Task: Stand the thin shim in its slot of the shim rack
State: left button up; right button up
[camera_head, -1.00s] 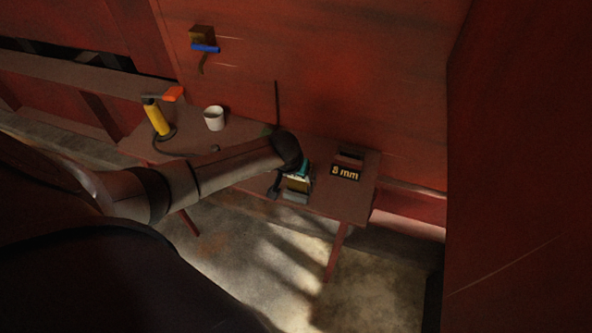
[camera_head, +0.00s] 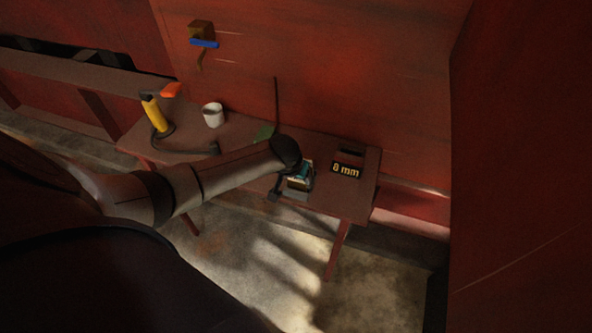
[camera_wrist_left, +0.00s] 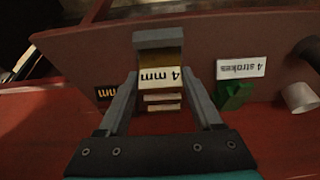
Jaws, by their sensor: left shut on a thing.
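My left gripper (camera_head: 300,172) is over the front edge of the table, and its jaws cover much of what lies below. In the left wrist view its fingers (camera_wrist_left: 161,90) stand apart, one on each side of a brass-coloured piece (camera_wrist_left: 157,62) with a white "4 mm" label and a grey end. They appear shut on it; I cannot tell whether this piece is the thin shim. A dark block marked "8 mm" (camera_head: 346,170) stands to the right, with a dark recess behind it. I cannot make out the rack's slots. My right gripper is not in view.
On the table (camera_head: 366,195) stand a white cup (camera_head: 213,115), a yellow tool with an orange top (camera_head: 156,115) and a green object (camera_head: 264,133). In the wrist view a "4 strokes" label (camera_wrist_left: 241,68) is beside it. A red wall rises behind the table.

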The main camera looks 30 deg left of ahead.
pick_arm(q)
jog(key=o, duration=1.5)
jog(key=p+v, duration=0.3)
jog(key=v, duration=1.2)
jog(key=s+a+f+b, duration=0.1)
jog(key=s+f+b, duration=0.2)
jog(key=f, duration=0.7)
jog(key=s+f+m+g+b, duration=0.1)
jog(key=s+f+b, duration=0.2)
jog(key=f, duration=0.8)
jog(key=s+a+f+b, duration=0.1)
jog(key=s+f+b, duration=0.25)
jog(key=f, duration=0.65)
jog(key=s+d+f+m+g+b, duration=0.1)
jog(key=s+d+f+b, duration=0.3)
jog(key=s+f, duration=0.6)
jog(key=s+d+f+m+g+h+b, duration=0.1)
jog(key=s+d+f+m+b, duration=0.2)
jog(key=s+f, duration=0.8)
jog(key=s+d, duration=0.2)
jog(key=s, duration=0.2)
jog(key=shift+b, duration=0.4)
